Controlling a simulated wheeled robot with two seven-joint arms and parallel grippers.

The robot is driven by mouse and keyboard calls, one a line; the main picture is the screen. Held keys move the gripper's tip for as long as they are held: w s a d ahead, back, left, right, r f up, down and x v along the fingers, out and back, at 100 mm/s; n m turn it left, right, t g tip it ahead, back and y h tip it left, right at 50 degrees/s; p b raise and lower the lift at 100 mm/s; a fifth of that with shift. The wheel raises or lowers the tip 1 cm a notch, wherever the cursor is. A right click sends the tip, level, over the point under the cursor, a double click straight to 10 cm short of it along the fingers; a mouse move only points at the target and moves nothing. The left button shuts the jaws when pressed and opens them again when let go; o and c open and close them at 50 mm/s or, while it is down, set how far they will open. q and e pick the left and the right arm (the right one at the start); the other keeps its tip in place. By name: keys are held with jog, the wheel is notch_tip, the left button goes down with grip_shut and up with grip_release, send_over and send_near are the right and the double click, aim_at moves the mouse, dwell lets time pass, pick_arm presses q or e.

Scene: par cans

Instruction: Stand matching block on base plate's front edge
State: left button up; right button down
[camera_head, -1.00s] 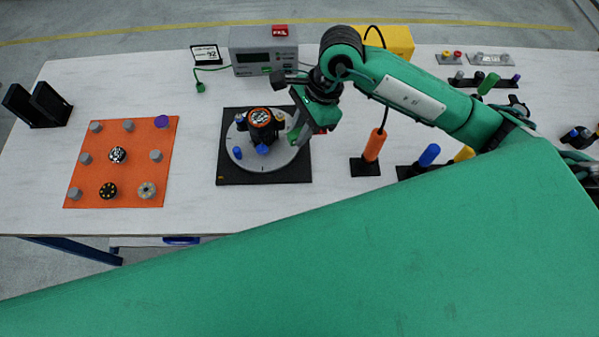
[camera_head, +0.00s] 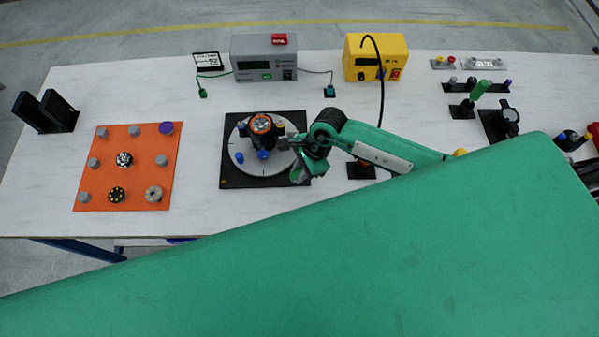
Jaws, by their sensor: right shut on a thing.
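The black base plate (camera_head: 232,181) lies flat near the middle of the table and carries a pale round dial (camera_head: 243,170). On the dial stand a dark round part with an orange ring (camera_head: 261,124), blue pieces (camera_head: 263,154) and small pegs. My right gripper (camera_head: 298,173) is at the plate's right side, low over or beside it. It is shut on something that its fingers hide. I cannot tell whether the held thing touches the plate. I cannot single out the matching block. My left gripper is not in view.
An orange mat (camera_head: 138,178) with grey pegs, a purple piece and round parts lies at left. A grey meter (camera_head: 262,68) and yellow box (camera_head: 390,70) stand behind. My green body hides the front right. The table between mat and plate is clear.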

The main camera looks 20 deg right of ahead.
notch_tip(320, 180, down, 2)
jog(key=shift+f, duration=0.25)
jog(key=shift+f, duration=0.1)
jog(key=shift+f, duration=0.1)
jog(key=c, duration=1.3)
grip_release()
jog(key=shift+r+p, duration=0.3)
jog(key=shift+r, duration=0.05)
jog(key=b+v, duration=0.3)
jog(key=v, duration=0.8)
jog(key=shift+d+r, duration=0.15)
jog(key=shift+r, duration=0.25)
